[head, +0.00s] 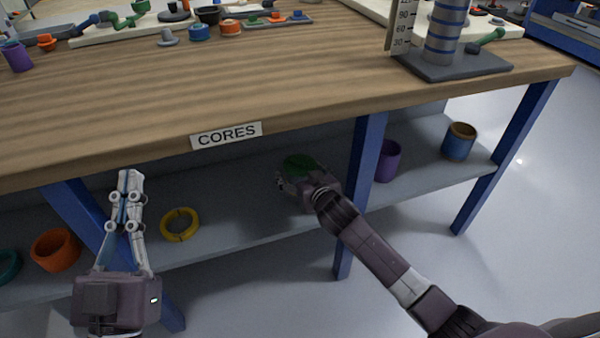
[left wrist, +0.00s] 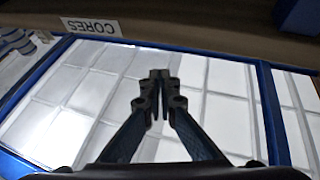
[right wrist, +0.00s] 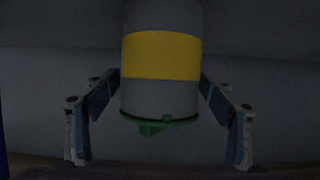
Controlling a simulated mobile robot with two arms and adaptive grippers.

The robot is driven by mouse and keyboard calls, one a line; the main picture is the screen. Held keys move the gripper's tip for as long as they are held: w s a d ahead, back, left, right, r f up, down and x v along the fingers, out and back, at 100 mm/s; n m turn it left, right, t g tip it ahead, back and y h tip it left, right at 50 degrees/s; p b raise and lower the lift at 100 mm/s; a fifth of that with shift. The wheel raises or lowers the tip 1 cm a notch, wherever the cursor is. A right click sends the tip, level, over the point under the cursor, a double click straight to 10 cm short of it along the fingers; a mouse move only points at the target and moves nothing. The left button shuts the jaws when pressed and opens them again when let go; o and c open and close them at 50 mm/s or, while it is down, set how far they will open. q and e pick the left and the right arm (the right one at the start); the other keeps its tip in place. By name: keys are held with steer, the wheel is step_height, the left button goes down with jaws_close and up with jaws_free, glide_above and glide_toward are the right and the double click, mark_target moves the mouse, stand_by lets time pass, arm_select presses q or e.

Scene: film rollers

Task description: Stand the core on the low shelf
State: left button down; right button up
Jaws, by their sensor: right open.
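The core (right wrist: 160,100) is a grey cylinder with a yellow band and a green flanged end, seen close up in the right wrist view. In the head view a green part of it (head: 299,163) shows at the low shelf (head: 235,195), under the tabletop. My right gripper (head: 287,183) reaches in under the tabletop and is open, with one finger on each side of the core. Its fingers look apart from the core. The core's contact with the shelf is hidden. My left gripper (head: 130,180) is shut and empty in front of the bench; its fingertips meet in the left wrist view (left wrist: 158,77).
On the low shelf are a yellow ring (head: 180,224), an orange ring (head: 56,250), a purple cup (head: 389,160) and a blue cup (head: 458,143). A blue post (head: 367,165) stands right of my right gripper. The bench edge with its CORES label (head: 226,135) overhangs the shelf.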

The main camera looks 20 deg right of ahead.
steer(key=shift+r, duration=0.1)
steer(key=shift+s, duration=0.2)
steer(key=p+v, duration=0.2)
steer(key=v, duration=0.2)
steer(key=shift+s+r, duration=0.2)
steer(key=shift+s, duration=0.15)
steer(key=y+p, duration=0.1)
steer(key=p, duration=0.1)
glide_toward(305, 177)
steer(key=s+a, duration=0.3)
steer(key=a, duration=0.1)
arm_select(q)
step_height(305, 177, down, 20)
steer(key=s+a+g+y, duration=0.1)
steer(key=a+g+y, duration=0.2)
steer(key=g, duration=0.7)
steer(key=shift+n+y, duration=0.3)
arm_select(e)
steer(key=s+a+r+n+g+y, duration=0.1)
steer(key=s+a+r+n, duration=0.1)
steer(key=s, duration=0.6)
steer(key=shift+s+r, duration=0.3)
steer(key=shift+s, duration=0.1)
arm_select(q)
steer(key=shift+f, duration=0.15)
arm_select(e)
steer(key=shift+a+f, duration=0.1)
